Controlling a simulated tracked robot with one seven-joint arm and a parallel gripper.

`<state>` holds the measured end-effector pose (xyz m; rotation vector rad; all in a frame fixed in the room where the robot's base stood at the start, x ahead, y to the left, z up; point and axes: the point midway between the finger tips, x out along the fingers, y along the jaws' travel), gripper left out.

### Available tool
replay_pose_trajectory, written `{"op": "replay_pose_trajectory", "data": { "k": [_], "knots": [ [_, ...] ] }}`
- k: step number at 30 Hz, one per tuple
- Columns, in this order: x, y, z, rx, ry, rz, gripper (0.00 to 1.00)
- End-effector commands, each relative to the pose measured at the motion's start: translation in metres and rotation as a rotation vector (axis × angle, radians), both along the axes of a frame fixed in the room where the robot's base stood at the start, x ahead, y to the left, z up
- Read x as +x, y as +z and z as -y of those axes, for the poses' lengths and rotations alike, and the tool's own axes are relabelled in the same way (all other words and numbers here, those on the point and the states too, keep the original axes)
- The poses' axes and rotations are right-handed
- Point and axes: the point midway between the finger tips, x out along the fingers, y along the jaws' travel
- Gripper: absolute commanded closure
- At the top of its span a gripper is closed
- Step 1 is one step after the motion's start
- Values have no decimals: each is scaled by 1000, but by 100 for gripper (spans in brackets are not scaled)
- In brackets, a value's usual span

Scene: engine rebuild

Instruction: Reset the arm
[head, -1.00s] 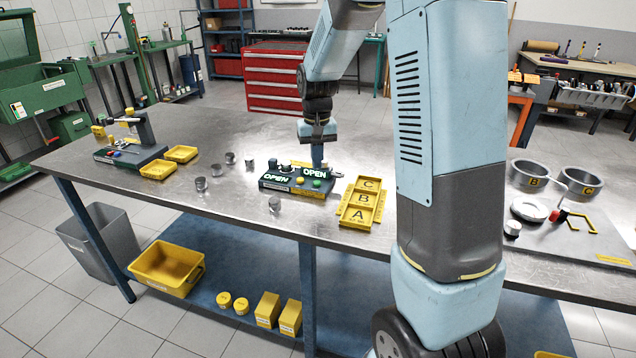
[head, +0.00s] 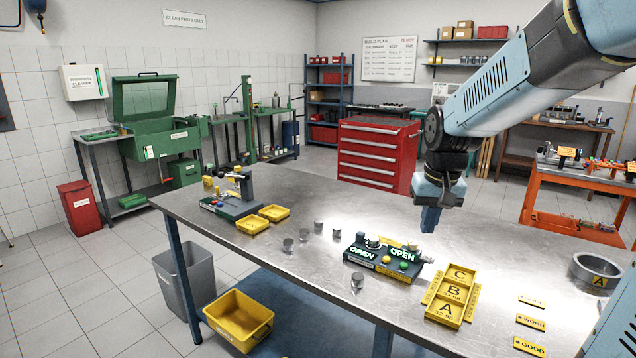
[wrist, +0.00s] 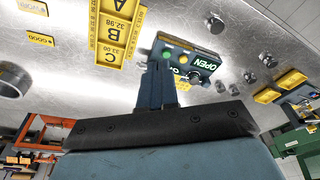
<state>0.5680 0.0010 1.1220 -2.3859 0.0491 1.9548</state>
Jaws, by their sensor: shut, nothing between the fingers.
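My gripper (head: 431,219) hangs from my arm above the metal workbench (head: 310,200), over its far half. Its fingers are together and point down, with nothing held. In the wrist view my gripper (wrist: 157,68) shows its shut fingers in front of the dark fixture. That fixture (head: 385,262) has two lit OPEN signs and green and yellow buttons. It stands below and to the left of my gripper in the head view, apart from it. The yellow A, B, C tray (head: 443,309) lies to the right of the fixture and also shows in the wrist view (wrist: 118,32).
Several small metal cylinders (head: 357,281) stand left of the fixture. A tool stand (head: 236,197) and two yellow trays (head: 252,226) are at the bench's left end. A grey ring (head: 597,271) and yellow labels (head: 529,322) lie at the right. A red cabinet (head: 372,158) stands behind.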

Motion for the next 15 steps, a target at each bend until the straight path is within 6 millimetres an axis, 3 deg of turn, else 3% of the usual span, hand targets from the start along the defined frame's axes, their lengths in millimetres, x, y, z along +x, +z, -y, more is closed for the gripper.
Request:
{"op": "replay_pose_trajectory", "data": {
  "k": [6,15],
  "knots": [
    [-46,27,1,-3,15,78,100],
    [-107,48,1,-14,36,177,100]
  ]
}}
